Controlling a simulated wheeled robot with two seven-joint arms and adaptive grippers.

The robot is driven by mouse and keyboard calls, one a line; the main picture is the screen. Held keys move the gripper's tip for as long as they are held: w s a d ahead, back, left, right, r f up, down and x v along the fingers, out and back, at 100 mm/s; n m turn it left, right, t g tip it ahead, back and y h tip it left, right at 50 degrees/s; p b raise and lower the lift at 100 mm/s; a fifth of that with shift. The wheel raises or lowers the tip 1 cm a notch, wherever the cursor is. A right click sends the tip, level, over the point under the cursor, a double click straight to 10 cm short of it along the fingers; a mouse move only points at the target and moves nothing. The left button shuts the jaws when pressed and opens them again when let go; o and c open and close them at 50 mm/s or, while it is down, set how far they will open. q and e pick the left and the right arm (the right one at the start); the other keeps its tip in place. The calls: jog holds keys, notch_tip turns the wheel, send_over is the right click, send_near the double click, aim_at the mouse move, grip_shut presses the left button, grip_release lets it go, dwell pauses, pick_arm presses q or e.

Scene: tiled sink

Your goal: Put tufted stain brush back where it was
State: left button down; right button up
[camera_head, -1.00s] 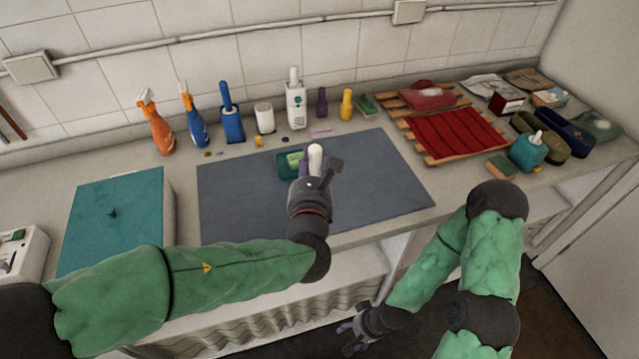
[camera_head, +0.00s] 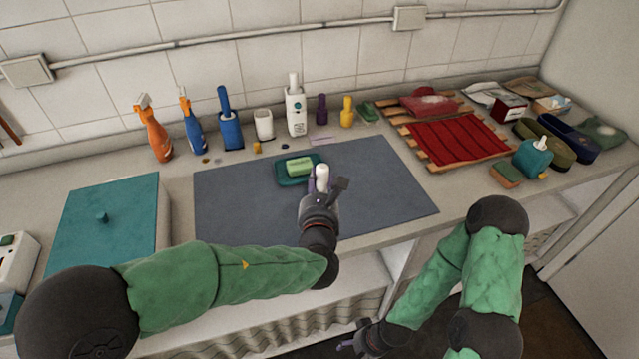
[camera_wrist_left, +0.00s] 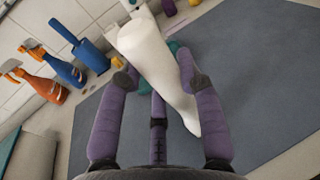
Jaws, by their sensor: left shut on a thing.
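My left gripper (camera_head: 321,188) is shut on a long white object, taken to be the stain brush (camera_head: 322,173), and holds it over the grey mat (camera_head: 240,200). In the left wrist view the white brush (camera_wrist_left: 158,65) is between the purple fingers of the left gripper (camera_wrist_left: 158,88), with its wide end away from the palm and no tufts showing. My right gripper (camera_head: 358,342) hangs low in front of the counter, partly hidden by the arm and small in view.
A green soap in a teal dish (camera_head: 290,181) lies just beyond the left gripper. Spray bottles, a blue brush in its holder (camera_head: 231,133), a white cup (camera_head: 264,125) and a white bottle (camera_head: 296,112) line the wall. A red-covered slatted rack (camera_head: 455,140) is at right.

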pick_arm(q)
jog(key=shift+f, duration=0.1)
jog(key=shift+f, duration=0.1)
jog(key=c, duration=0.8)
grip_release()
jog(key=shift+c, duration=0.2)
jog(key=shift+r, duration=0.35)
jog(key=s+p, duration=0.3)
jog(key=s, duration=0.9)
jog(key=shift+r, duration=0.45)
